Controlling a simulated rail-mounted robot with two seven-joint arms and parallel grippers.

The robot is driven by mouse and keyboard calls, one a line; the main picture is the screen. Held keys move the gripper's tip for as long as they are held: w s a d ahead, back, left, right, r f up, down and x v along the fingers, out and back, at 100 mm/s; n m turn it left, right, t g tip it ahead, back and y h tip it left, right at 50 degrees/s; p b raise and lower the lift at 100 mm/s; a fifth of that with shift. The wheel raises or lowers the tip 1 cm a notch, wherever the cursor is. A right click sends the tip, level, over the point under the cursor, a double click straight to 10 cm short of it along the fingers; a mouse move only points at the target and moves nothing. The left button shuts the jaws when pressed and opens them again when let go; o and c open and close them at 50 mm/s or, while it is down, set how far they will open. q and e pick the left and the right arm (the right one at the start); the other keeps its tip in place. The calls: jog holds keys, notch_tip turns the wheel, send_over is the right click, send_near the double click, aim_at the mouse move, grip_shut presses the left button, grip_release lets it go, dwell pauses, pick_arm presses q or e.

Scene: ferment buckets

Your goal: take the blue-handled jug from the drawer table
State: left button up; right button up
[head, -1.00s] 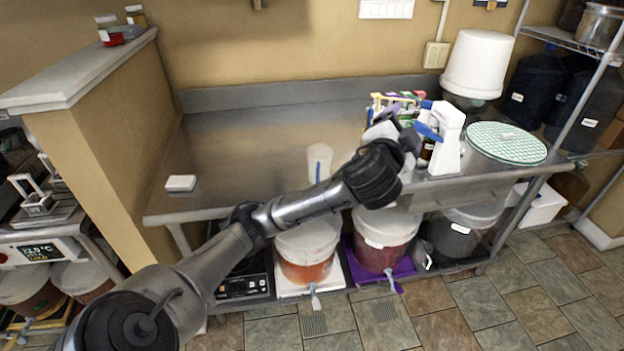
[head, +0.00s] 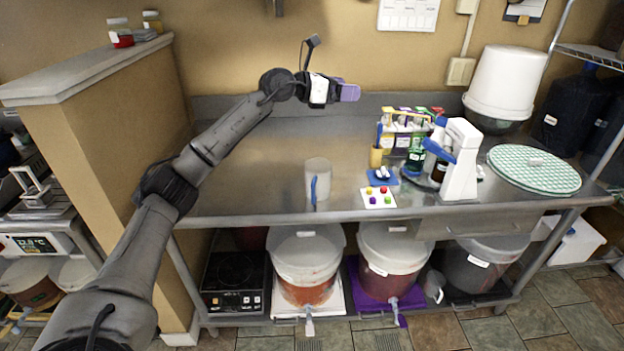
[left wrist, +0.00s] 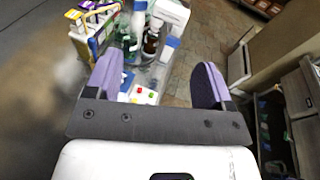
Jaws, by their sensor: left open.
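The blue-handled jug (head: 319,174) is a pale, translucent jug standing upright near the front edge of the metal drawer table (head: 250,203). Its blue handle faces the front. My left gripper (head: 350,92) is raised over the back of the table, above and behind the jug and apart from it. In the left wrist view its purple fingers (left wrist: 158,85) are spread with nothing between them. I do not make out the jug in the left wrist view. My right gripper is not in view.
Right of the jug are a card with coloured dots (head: 379,197), a bottle rack (head: 405,125), a white dispenser-like device (head: 460,160) and a round green-patterned lid (head: 534,168). A white bucket (head: 503,85) stands behind. The tabletop's left and middle are mostly clear.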

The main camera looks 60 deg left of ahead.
pick_arm(q)
jog(key=s+a+f+m+g+y, duration=0.1)
jog(key=s+a+f+g+y, duration=0.2)
jog(key=f+g, duration=0.5)
jog(key=m+g+h, duration=0.1)
jog(key=m+g, duration=0.1)
jog(key=g, duration=0.2)
send_near(317, 184)
jog(key=shift+w+d+f, duration=0.2)
jog(key=shift+w+d, duration=0.1)
jog(key=shift+d, duration=0.25)
jog(key=shift+w+d+f, duration=0.15)
jog(key=shift+w+d, duration=0.1)
jog(key=shift+d, duration=0.3)
jog(key=x, duration=0.6)
jog(key=shift+a, duration=0.2)
jog(key=shift+c, duration=0.4)
jog(key=shift+r, duration=0.1)
grip_shut()
